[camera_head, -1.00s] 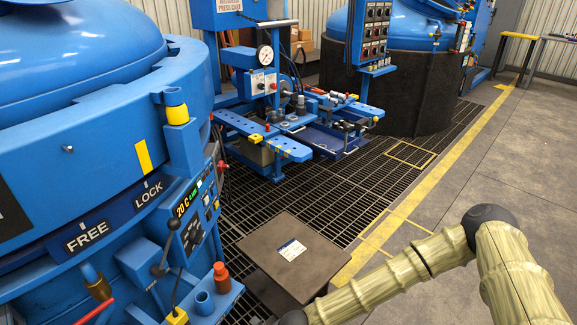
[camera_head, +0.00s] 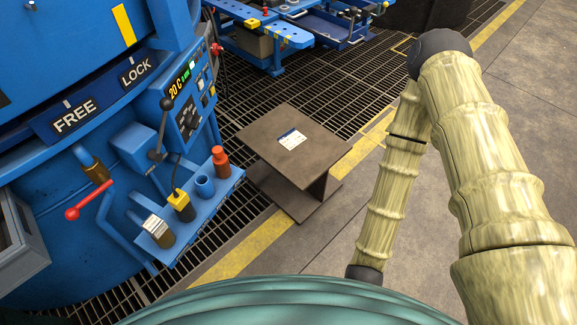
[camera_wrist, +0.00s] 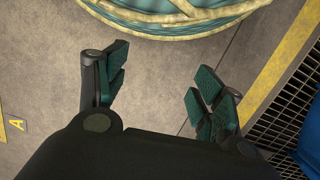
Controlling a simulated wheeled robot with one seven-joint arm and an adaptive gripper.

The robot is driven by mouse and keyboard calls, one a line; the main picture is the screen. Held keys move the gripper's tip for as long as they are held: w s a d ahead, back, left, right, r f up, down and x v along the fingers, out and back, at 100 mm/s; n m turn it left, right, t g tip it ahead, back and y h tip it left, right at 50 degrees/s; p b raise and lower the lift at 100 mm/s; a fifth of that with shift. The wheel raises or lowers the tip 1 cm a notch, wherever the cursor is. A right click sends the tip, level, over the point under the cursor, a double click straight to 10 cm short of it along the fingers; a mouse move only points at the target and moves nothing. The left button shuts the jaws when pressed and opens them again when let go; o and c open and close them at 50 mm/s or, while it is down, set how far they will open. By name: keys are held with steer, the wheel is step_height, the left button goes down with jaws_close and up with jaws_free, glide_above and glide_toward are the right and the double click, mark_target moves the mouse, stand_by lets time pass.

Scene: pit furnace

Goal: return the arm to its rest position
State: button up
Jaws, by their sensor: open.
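My gripper (camera_wrist: 160,82) is open and empty in the wrist view, with its dark green finger pads apart over bare concrete floor. My arm (camera_head: 490,150) is folded at the right of the head view. Its upper part rises to a dark elbow joint, and its lower part hangs down to a dark joint near the bottom. The gripper itself does not show in the head view. My rounded teal base shows at the bottom of the head view and at the top of the wrist view.
A blue furnace panel (camera_head: 185,105) with a red-knobbed lever (camera_head: 72,213) and a small shelf (camera_head: 217,184) stands at left. A brown steel block (camera_head: 275,135) with a label stands on the floor grating. A blue workbench (camera_head: 262,30) is behind. Concrete floor at right is clear.

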steer(key=w+d+r+n+t+h+b, duration=0.1)
steer(key=w+d+n+t, duration=0.15)
steer(key=d+n, duration=0.55)
step_height(320, 180, up, 22)
steer(key=p, duration=2.2)
steer(key=shift+a+r+m+g, duration=0.15)
steer(key=shift+r+m+g, duration=0.1)
steer(key=shift+m+g, duration=0.1)
